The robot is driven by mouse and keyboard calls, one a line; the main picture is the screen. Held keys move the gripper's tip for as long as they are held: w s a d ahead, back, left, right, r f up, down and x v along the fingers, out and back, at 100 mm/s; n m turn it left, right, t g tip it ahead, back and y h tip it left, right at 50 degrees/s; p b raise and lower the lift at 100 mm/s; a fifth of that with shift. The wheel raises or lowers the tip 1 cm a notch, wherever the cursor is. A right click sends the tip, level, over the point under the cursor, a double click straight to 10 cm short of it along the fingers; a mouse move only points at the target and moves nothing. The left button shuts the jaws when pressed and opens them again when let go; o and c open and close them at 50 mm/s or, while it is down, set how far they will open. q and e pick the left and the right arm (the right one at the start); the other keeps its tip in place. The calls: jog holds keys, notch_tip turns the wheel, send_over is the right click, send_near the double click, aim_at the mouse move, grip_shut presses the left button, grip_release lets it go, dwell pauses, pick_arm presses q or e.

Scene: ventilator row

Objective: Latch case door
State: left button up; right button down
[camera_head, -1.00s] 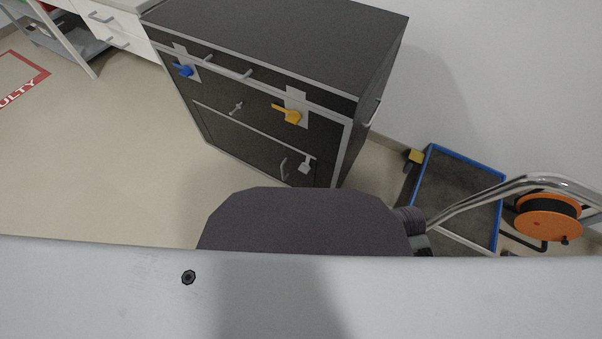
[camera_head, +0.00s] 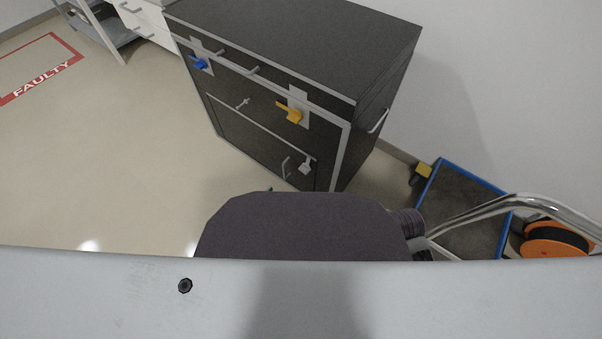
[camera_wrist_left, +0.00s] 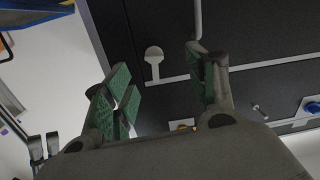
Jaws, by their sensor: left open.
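The case is a dark cabinet (camera_head: 290,40) with a lower door (camera_head: 250,135) that looks shut or nearly so. The door has a bar handle (camera_head: 286,168), also in the left wrist view (camera_wrist_left: 198,20). A small pale latch (camera_head: 305,166) sits by the door's upper right corner; it also shows in the left wrist view (camera_wrist_left: 154,60). My left gripper (camera_wrist_left: 158,78) is open and empty, with green pads facing the cabinet front. In that picture the latch lies between its fingertips; contact cannot be told. In the head view my body hides nearly all of it.
A blue lever (camera_head: 199,63) and a yellow lever (camera_head: 290,115) sit higher on the cabinet front. At right stand a blue-edged trolley (camera_head: 465,200) with a metal rail and an orange reel (camera_head: 555,245). Open floor (camera_head: 110,150) lies at left, with a red FAULTY marking (camera_head: 45,80).

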aim_at(302, 171)
pick_arm(q)
jog(key=m, duration=0.1)
jog(key=r+m, duration=0.1)
jog(key=d+m+h, duration=0.1)
jog(key=shift+s+r, duration=0.25)
jog(key=shift+r, duration=0.05)
pick_arm(e)
jog(key=shift+s+f, duration=0.1)
jog(key=shift+s, duration=0.15)
pick_arm(q)
jog(key=shift+b+x, duration=2.15)
jog(key=shift+x, duration=4.75)
pick_arm(e)
notch_tip(302, 171, down, 9)
jog(key=a+t+y, duration=0.1)
jog(key=a, duration=0.1)
jog(key=shift+w+m, duration=0.35)
jog(key=shift+m, duration=0.05)
pick_arm(q)
jog(key=shift+r, duration=0.1)
grip_shut()
